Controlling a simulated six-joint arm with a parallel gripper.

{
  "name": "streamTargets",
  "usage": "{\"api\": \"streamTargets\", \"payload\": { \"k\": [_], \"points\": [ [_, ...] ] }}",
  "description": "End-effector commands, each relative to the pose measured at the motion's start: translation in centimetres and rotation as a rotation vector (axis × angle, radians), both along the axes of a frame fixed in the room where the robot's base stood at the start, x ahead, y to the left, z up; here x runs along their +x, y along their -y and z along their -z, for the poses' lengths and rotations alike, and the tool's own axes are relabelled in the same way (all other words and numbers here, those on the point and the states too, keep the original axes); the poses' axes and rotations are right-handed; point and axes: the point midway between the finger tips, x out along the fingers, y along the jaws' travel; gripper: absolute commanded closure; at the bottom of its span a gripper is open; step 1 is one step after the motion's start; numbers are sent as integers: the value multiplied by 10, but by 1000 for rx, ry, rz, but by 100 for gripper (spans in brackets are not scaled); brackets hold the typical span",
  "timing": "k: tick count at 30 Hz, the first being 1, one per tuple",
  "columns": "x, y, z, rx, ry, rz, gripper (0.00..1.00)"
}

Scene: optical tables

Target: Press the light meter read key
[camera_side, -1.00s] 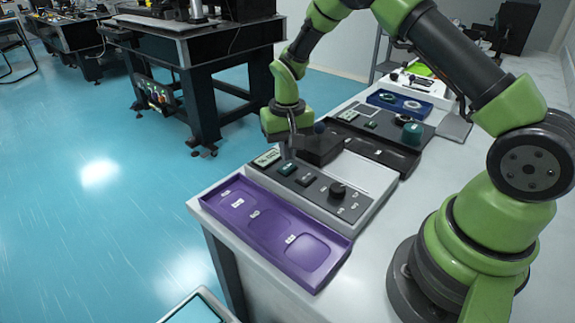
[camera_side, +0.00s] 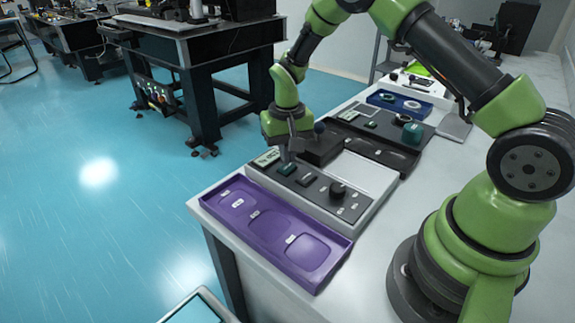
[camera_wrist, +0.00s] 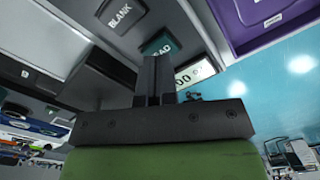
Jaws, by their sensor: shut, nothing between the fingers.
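The light meter (camera_side: 318,205) is a grey box with a dark sloped panel at the table's edge. Its teal READ key (camera_side: 288,169) lies between the pale display (camera_side: 266,158) and the dark BLANK key (camera_side: 306,180). My gripper (camera_side: 287,157) is shut and empty, pointing down just above the READ key. In the wrist view the closed fingertips (camera_wrist: 155,60) overlap the READ key (camera_wrist: 160,42) and hide part of its label. The display (camera_wrist: 197,72) is partly covered by the fingers. I cannot tell whether the fingertips touch the key.
A black knob (camera_side: 337,190) stands on the same panel. A purple tray (camera_side: 275,237) lies in front of the meter. A dark tray (camera_side: 385,152), a unit with a teal knob (camera_side: 412,133) and a blue tray (camera_side: 399,103) lie behind.

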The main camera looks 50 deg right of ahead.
Motion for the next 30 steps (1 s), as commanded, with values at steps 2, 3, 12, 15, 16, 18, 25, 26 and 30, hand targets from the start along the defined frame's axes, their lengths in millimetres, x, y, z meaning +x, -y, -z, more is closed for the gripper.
{"api": "streamTargets", "payload": {
  "k": [2, 3, 12, 15, 16, 18, 25, 26, 30],
  "points": [
    [0, 0, 1, 0, 0, 0, 100],
    [0, 0, 2, 0, 0, 0, 100],
    [0, 0, 7, 0, 0, 0, 100],
    [0, 0, 8, 0, 0, 0, 100],
    [0, 0, 8, 0, 0, 0, 100],
    [0, 0, 9, 0, 0, 0, 100],
    [0, 0, 13, 0, 0, 0, 100],
    [0, 0, 14, 0, 0, 0, 100],
    [0, 0, 16, 0, 0, 0, 100]
  ]
}}
